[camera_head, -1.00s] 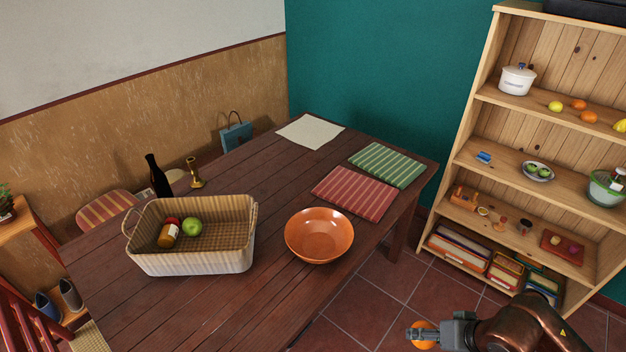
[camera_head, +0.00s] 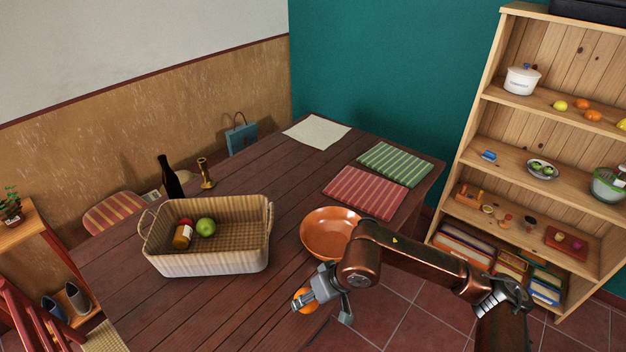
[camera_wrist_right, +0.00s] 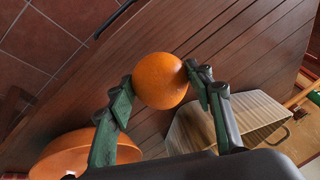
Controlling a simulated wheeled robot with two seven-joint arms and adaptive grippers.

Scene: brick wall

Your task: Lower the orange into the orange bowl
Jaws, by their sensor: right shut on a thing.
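The orange bowl (camera_head: 326,232) stands on the dark wooden table, right of the basket, and is empty where I can see into it. My arm and wrist cover part of its right and lower rim. My right gripper (camera_head: 304,298) is shut on the orange (camera_head: 301,300), near the table's front edge and in front of the bowl. In the right wrist view the orange (camera_wrist_right: 160,80) sits between both fingers, and the bowl (camera_wrist_right: 75,158) shows at the lower left, apart from the orange. My left gripper is not in view.
A wicker basket (camera_head: 212,262) with a green apple (camera_head: 206,227) and a bottle stands left of the bowl. Red (camera_head: 364,192) and green (camera_head: 395,164) striped mats lie behind it. A shelf unit (camera_head: 560,140) stands at the right. Bare table lies between basket and bowl.

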